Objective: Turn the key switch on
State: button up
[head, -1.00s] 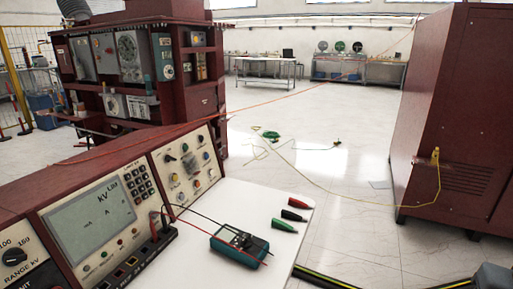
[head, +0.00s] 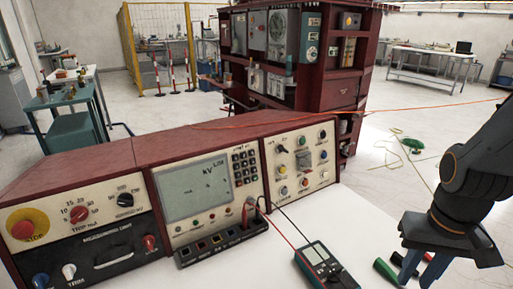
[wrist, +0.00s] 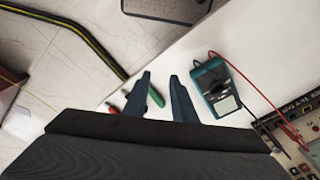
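The control console (head: 215,190) stands on the white table. Its right panel (head: 302,160) carries several small knobs and buttons, with a black knob (head: 283,149) at its upper left. I cannot tell for sure which of these is the key switch, and no key shows clearly. My gripper (head: 420,270) hangs at the lower right in the head view, well right of the console. In the wrist view my gripper (wrist: 161,77) points down over the table with its two blue fingers apart. Nothing is held between them.
A teal multimeter (head: 325,265) with red and black leads lies on the white table (head: 345,225). A green clip (head: 385,270) lies beside my fingers; a red clip (wrist: 113,108) is nearby. A red cabinet (head: 310,75) stands behind. A yellow-black cable (wrist: 75,35) lies on the floor.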

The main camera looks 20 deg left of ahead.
jog(key=w+a+n+t+y+p, duration=0.1)
jog(key=w+a+n+t, duration=0.2)
jog(key=w, duration=0.8)
jog(key=w+a+n+t+p, duration=0.1)
jog(key=w+n+t, duration=0.3)
jog(key=w, duration=0.7)
jog(key=n+t+y+p, duration=0.1)
jog(key=n+y+p, duration=0.2)
jog(key=n+y, duration=1.15)
send_near(287, 151)
jog(key=a, duration=0.2)
jog(key=shift+m, duration=0.35)
jog(key=shift+w+d+p+x, duration=0.15)
jog(key=shift+p+x, duration=0.3)
jog(key=shift+x, duration=1.4)
jog(key=shift+w+d+p+x, duration=0.1)
jog(key=shift+w+p+x, duration=0.25)
jog(key=shift+x, duration=1.45)
jog(key=shift+s, duration=0.1)
